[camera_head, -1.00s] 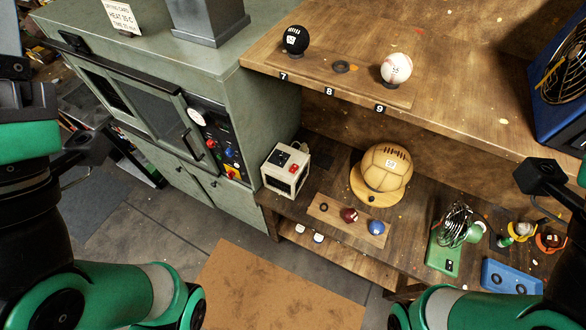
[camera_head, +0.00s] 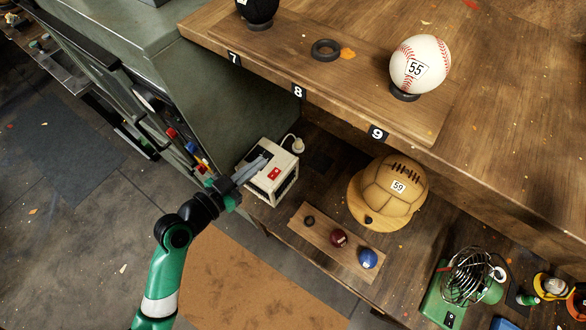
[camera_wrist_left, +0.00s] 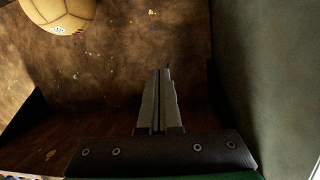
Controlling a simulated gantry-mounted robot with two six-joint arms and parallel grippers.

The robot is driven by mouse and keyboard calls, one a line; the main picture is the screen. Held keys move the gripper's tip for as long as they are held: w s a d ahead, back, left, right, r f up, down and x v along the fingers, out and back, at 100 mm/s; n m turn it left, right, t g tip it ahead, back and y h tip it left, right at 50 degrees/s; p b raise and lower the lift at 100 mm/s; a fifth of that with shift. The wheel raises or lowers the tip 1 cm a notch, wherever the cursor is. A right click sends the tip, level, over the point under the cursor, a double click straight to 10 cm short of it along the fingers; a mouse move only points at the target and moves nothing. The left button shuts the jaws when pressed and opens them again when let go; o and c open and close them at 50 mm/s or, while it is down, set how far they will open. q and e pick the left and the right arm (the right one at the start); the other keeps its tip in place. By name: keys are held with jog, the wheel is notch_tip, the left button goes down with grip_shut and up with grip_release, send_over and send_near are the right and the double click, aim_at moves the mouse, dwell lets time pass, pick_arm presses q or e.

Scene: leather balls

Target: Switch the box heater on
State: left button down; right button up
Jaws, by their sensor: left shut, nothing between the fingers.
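The box heater (camera_head: 286,188) is a small white box on the lower wooden shelf beside the green cabinet. A red switch (camera_head: 274,174) sits on its top. My left gripper (camera_head: 263,158) reaches in from the lower left, fingers together and empty, over the heater's dark top panel, up and left of the red switch. I cannot tell whether the tips touch the top. In the left wrist view the shut fingers (camera_wrist_left: 159,100) point toward the brown wooden back, and I cannot make out the heater there. My right gripper is out of view.
The green cabinet (camera_head: 235,110) stands close on the left, with coloured knobs near my left wrist. A tan ball (camera_head: 395,190) rests on a round base to the right. A board (camera_head: 325,250) with small balls lies in front. The upper shelf (camera_head: 490,120) overhangs.

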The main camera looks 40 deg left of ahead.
pick_arm(q)
jog(key=s+a+f+n+g+y+b, duration=0.15)
jog(key=s+f, duration=0.35)
jog(key=f, duration=0.5)
send_over(267, 183)
notch_tip(267, 183, down, 3)
jog(key=shift+r+n, duration=0.15)
jog(key=shift+n, duration=0.1)
jog(key=shift+w+f+b, duration=0.1)
jog(key=shift+f+b, duration=0.3)
jog(key=shift+f, duration=1.8)
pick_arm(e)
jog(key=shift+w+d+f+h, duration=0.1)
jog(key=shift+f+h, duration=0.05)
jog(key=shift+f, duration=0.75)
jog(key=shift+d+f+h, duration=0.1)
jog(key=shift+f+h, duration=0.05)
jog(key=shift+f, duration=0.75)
